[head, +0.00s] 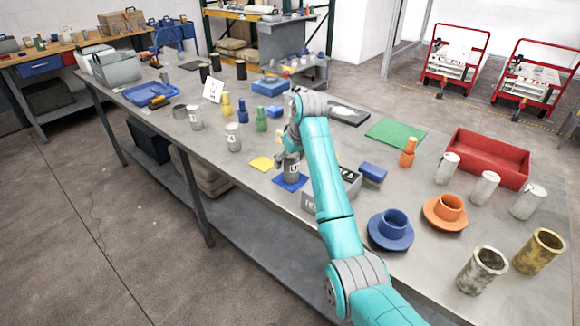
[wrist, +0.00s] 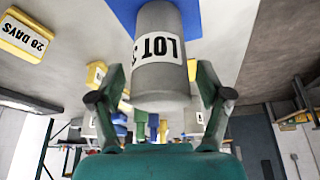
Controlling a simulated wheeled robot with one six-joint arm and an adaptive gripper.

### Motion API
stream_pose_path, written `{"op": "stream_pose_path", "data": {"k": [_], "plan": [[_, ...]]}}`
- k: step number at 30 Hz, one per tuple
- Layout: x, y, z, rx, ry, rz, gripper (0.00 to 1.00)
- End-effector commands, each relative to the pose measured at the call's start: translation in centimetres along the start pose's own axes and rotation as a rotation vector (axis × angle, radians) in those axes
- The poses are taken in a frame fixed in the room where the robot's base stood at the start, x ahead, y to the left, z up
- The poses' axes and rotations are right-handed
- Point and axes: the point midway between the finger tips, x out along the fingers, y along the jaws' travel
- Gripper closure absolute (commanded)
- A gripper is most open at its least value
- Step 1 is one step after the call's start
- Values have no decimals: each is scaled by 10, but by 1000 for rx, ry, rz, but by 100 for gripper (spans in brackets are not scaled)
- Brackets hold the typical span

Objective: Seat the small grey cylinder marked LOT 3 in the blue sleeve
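A small grey cylinder (head: 292,172) with a white label stands on a blue mat (head: 290,184) near the front edge of the table. In the wrist view the cylinder (wrist: 158,77) shows the letters LOT and part of a digit. My gripper (wrist: 160,88) has one finger on each side of the cylinder's near end, with a narrow gap visible at each side; it looks open. In the head view my gripper (head: 289,156) is over the cylinder, partly hidden by my arm. The blue sleeve (head: 391,230), a wide-flanged ring, stands empty to the right of my arm.
An orange sleeve (head: 445,213) stands beside the blue one. A labelled grey box (head: 320,203) and a blue block (head: 373,173) lie between cylinder and sleeve. Several grey cylinders (head: 485,188), a red bin (head: 490,160) and metal cups (head: 481,272) stand at right.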

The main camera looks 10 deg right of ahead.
Motion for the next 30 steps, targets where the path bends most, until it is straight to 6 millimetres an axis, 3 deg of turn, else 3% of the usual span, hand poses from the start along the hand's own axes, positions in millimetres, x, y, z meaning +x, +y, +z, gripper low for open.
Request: {"op": "stream_pose_path", "data": {"k": [1,8,19,30], "plan": [[0,0,0,0,0,0,41],[0,0,0,0,0,0,99],[-8,0,-4,-1,4,1,100],[-66,0,-28,-1,4,1,100]]}}
